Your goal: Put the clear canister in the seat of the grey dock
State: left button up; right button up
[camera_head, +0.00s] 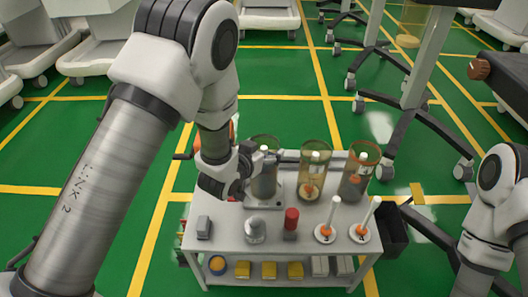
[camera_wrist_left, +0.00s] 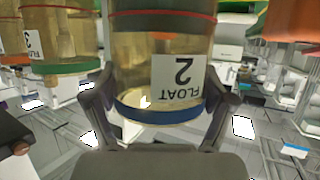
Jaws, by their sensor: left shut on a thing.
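My left gripper (camera_head: 256,163) is at the back left of the white cart top. It is shut around a see-through canister (camera_head: 264,181), the left one of three in a row. In the left wrist view the fingers (camera_wrist_left: 160,105) sit on both sides of this canister (camera_wrist_left: 135,65), which has a blue band, a red band and a label reading "FLOAT 2" upside down. A light grey base (camera_head: 262,202) shows just below it in the head view; I cannot tell whether they touch. My right gripper is out of view; only part of that arm shows.
Two canisters (camera_head: 313,167) (camera_head: 358,171) with orange parts stand to the right. In front are a grey block (camera_head: 203,228), a silvery knob-like piece (camera_head: 255,232), a red-capped piece (camera_head: 291,220) and two white rods on round bases (camera_head: 325,234). A dark bin (camera_head: 393,238) hangs at the right.

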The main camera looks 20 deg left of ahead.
pick_arm(q)
jog(key=o, duration=1.7)
jog(key=shift+r, duration=0.15)
jog(key=p+v, duration=0.5)
jog(key=v, duration=0.7)
jog(key=s+a+f+n+g+y, duration=0.1)
jog(key=s+a+f+g, duration=0.1)
jog(key=s+f+g, duration=0.35)
jog(key=s+a+f+n+g+y, duration=0.1)
jog(key=s+a+f+g, duration=0.1)
jog(key=s+f, duration=0.65)
jog(key=s+f+g, duration=0.2)
jog(key=s+f, duration=0.1)
jog(key=s+a+f+g, duration=0.1)
jog(key=s+f+g, duration=0.1)
jog(key=s+f, duration=0.1)
jog(key=s+f+g, duration=0.2)
jog(key=s+f, duration=0.1)
jog(key=s, duration=0.1)
jog(key=shift+s+a+f+n+y, duration=0.15)
jog(key=shift+s+f+n+y, duration=0.05)
jog(key=shift+s+n+y, duration=0.15)
